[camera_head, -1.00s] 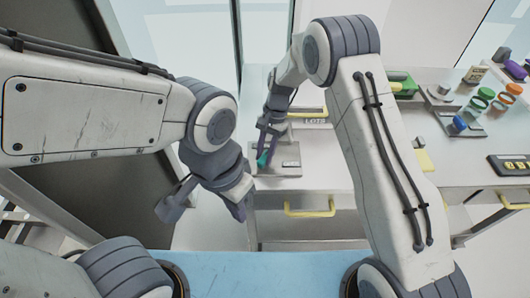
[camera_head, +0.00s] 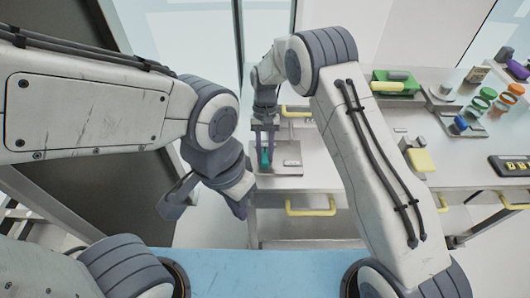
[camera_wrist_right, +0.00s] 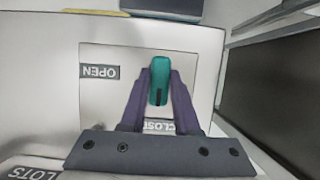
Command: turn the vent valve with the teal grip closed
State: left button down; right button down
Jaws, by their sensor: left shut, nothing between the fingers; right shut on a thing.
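The vent valve's teal grip (camera_wrist_right: 160,79) stands between the two purple fingers of my right gripper (camera_wrist_right: 160,83) in the right wrist view. The gripper is shut on it. A dark mark shows on the grip's lower end. The valve plate (camera_wrist_right: 97,105) carries an OPEN label left of the grip and a CLOSED label at its lower end, partly hidden by the fingers. In the head view, the teal grip (camera_head: 264,159) shows small at the right gripper (camera_head: 265,152). My left gripper (camera_head: 241,207) is shut and empty, lower and nearer, apart from the valve.
The valve plate lies on a grey bench (camera_head: 345,185) with yellow drawer handles (camera_head: 311,208). To the right are a green box (camera_head: 396,84), a yellow block (camera_head: 420,160), orange- and green-lidded jars (camera_head: 488,94) and a dark panel (camera_head: 512,166). My right arm crosses over the bench.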

jog(key=shift+w+r, duration=0.1)
jog(key=c, duration=0.6)
grip_release()
jog(key=shift+c, duration=0.2)
jog(key=b+v, duration=0.2)
jog(key=v, duration=0.8)
jog(key=shift+r, duration=0.2)
jog(key=shift+a, duration=0.1)
